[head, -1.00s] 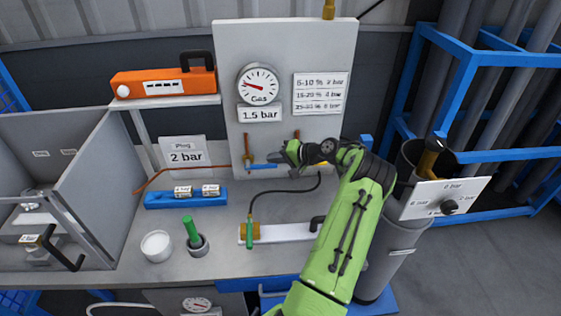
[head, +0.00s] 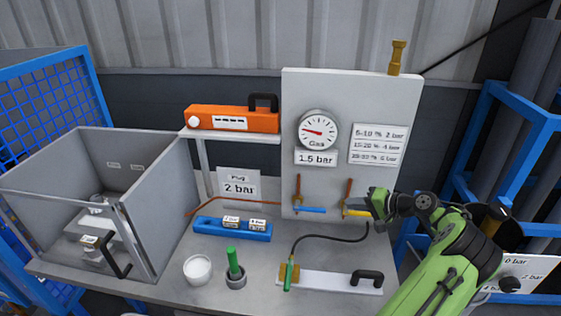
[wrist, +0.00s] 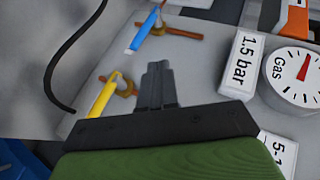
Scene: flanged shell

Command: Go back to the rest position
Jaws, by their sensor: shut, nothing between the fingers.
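My green arm enters the head view from the lower right. My gripper (head: 374,204) is in front of the lower right part of the upright panel (head: 330,110), close to the yellow valve handle (head: 354,210). In the wrist view my gripper (wrist: 157,76) has its fingers together with nothing between them. The yellow handle (wrist: 102,95) lies to the left of the fingers, apart from them. The blue valve handle (wrist: 145,32) is above and also clear of them.
The gas gauge (head: 318,130) and a 1.5 bar label are on the panel. A black hose (head: 330,238) curves over the bench. A white plate with a black handle (head: 330,282) lies in front. An open grey box (head: 60,190) stands left; a blue rack (head: 510,110) stands right.

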